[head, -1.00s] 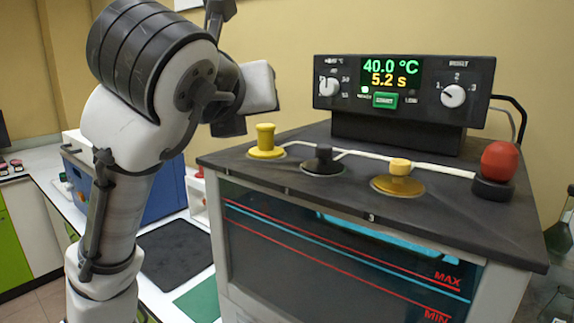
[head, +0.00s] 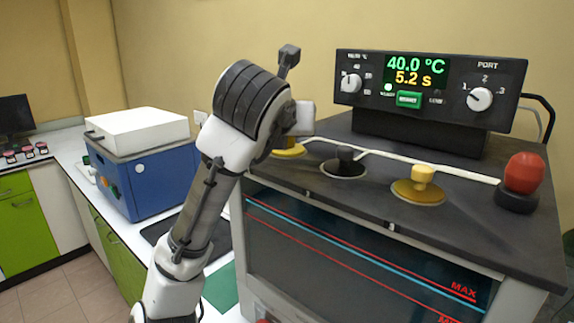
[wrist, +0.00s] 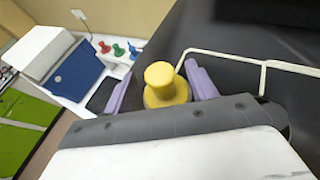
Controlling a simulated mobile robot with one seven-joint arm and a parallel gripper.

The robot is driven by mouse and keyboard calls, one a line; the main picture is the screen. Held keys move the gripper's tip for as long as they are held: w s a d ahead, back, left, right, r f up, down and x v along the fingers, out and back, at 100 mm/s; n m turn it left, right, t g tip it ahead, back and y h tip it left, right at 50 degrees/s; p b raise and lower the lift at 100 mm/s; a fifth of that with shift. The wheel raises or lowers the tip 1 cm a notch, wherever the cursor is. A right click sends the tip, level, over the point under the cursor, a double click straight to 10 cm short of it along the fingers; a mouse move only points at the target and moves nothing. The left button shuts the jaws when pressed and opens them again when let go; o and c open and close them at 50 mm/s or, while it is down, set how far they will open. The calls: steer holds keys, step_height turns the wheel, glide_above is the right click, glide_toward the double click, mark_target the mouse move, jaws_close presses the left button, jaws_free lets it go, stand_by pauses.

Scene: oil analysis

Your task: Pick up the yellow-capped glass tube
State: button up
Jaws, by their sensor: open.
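A bright yellow cap (wrist: 166,84) stands upright in the left port of the black bath top. In the head view, only part of this yellow cap (head: 289,150) shows, because my arm covers the rest. In the wrist view, my gripper (wrist: 160,68) is open, with one lilac finger on each side of the cap. I cannot tell whether either finger touches it. The gripper's fingers are hidden in the head view. Any glass below the cap is hidden. A second, more golden cap (head: 422,178) sits in the right port.
A black knob (head: 345,160) and a red bulb (head: 524,173) stand on the bath top (head: 300,185). The control box (head: 432,92) rises behind. A blue machine (head: 145,175) stands on the left counter. Red, green and blue pegs (wrist: 119,49) show beyond the gripper.

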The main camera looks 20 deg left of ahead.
steer(key=shift+p+x, duration=0.55)
steer(key=shift+x, duration=1.2)
jaws_close()
